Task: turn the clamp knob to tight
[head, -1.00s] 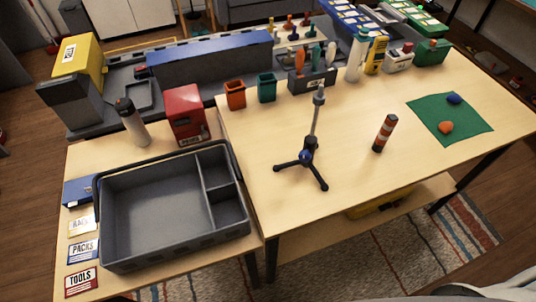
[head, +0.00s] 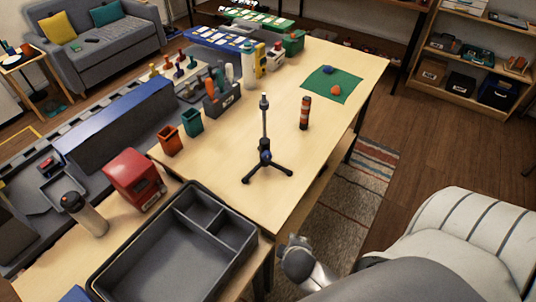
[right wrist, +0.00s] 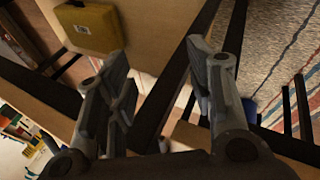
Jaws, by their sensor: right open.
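The small tripod stand (head: 264,130) stands upright on the wooden table, its dark legs spread. A blue clamp knob (head: 266,157) sits low on its post, just above the legs; I cannot tell its turn. My right gripper (head: 292,243) is beyond the table's front edge, well below and right of the stand and apart from it. In the right wrist view my right gripper (right wrist: 162,80) is open, with nothing between its fingers. The stand is not visible there. My left gripper is not in view.
The table (head: 345,65) is clear around the stand. An orange-banded cylinder (head: 305,112) stands to its right. A grey divided tray (head: 158,262) is at front left. A yellow case (right wrist: 88,25) shows in the right wrist view, with dark table legs nearby.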

